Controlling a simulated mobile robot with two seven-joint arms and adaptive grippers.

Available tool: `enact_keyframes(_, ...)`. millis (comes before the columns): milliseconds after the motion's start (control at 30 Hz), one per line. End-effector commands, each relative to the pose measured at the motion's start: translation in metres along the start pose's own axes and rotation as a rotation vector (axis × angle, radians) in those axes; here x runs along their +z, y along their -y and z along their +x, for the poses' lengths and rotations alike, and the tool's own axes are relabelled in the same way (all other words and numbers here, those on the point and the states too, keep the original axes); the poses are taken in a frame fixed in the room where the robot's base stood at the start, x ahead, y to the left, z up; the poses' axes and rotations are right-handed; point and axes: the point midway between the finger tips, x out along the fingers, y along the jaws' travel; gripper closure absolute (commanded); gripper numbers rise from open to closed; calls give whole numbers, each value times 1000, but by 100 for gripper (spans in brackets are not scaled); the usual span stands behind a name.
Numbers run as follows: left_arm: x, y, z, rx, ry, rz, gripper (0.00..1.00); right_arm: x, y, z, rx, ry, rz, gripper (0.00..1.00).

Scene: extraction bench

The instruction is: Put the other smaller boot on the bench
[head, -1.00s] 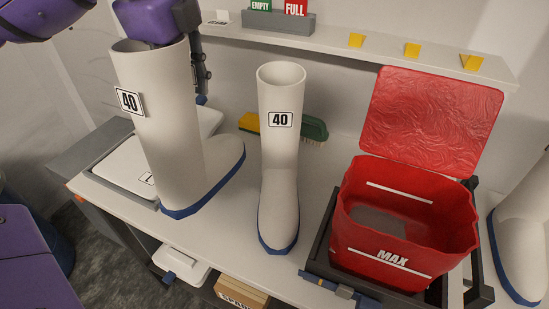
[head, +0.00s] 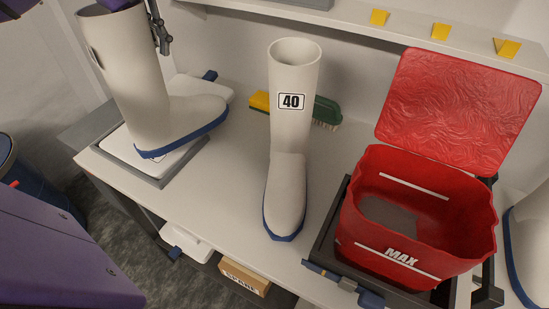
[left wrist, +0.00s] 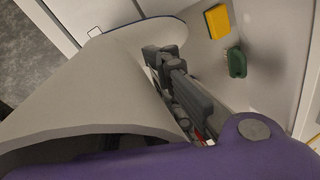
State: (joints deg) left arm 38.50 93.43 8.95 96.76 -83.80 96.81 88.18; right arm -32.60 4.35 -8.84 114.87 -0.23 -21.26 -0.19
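A tall white boot (head: 135,75) with a blue sole is at the left, over a grey-edged tray with a white top (head: 178,172). I cannot tell whether its sole touches the tray. My left gripper (head: 154,28) is at the boot's top rim, with a dark finger outside the shaft, and appears shut on its wall. The boot's shaft (left wrist: 90,90) fills much of the left wrist view. A narrower white boot labelled 40 (head: 289,135) stands upright on the white bench (head: 228,190), mid-view. Part of another white boot (head: 530,235) shows at the right edge. My right gripper is out of view.
A red open bin marked MAX (head: 412,225) sits in a dark frame on the right. A green brush (head: 326,112) and a yellow item (head: 259,101) lie behind the middle boot. A shelf with yellow wedges (head: 440,31) runs above. A box (head: 244,278) is below the bench.

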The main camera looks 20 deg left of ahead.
Motion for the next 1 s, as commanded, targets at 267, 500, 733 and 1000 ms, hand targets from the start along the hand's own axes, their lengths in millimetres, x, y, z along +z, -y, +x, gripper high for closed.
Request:
enact_keyframes(267,49,-22,-3,-18,-24,85,100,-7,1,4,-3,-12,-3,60)
enact_keyframes(500,45,-23,-4,-24,-30,110,100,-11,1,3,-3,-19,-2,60)
enact_keyframes(733,4,-11,-2,-27,-30,114,100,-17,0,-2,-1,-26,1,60)
enact_keyframes(1000,-58,7,2,-29,-30,114,100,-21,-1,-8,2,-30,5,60)
